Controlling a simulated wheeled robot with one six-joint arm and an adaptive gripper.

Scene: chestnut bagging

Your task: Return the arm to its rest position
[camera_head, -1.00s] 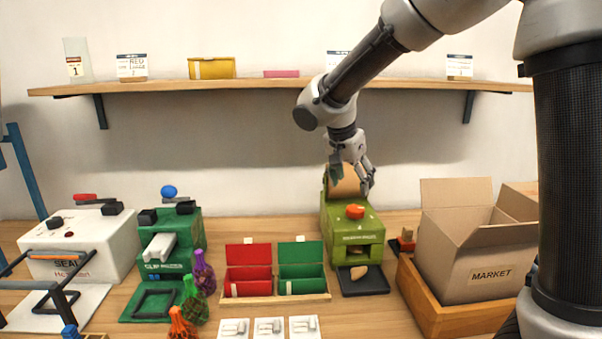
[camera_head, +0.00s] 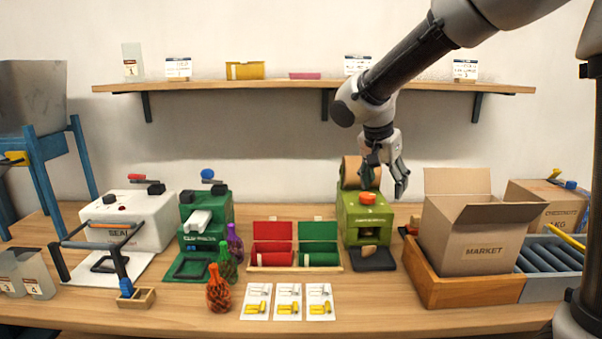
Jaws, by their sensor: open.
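My gripper (camera_head: 385,188) hangs at the end of my arm, fingers pointing down. Its fingers are spread and nothing shows between them. In the picture it is in front of the brown roll and upper part of the green machine (camera_head: 365,218), which has a red-orange knob (camera_head: 367,198) on top. I cannot tell the exact gap between the fingers and the machine. The arm comes in from the upper right, passing in front of the wall shelf.
An open MARKET box (camera_head: 484,250) stands in a wooden tray (camera_head: 440,288) at right, near a grey roller conveyor (camera_head: 560,262). Red and green open cases (camera_head: 318,268), netted bags (camera_head: 219,290), a green clip machine (camera_head: 205,222) and a white sealer (camera_head: 140,232) stand left.

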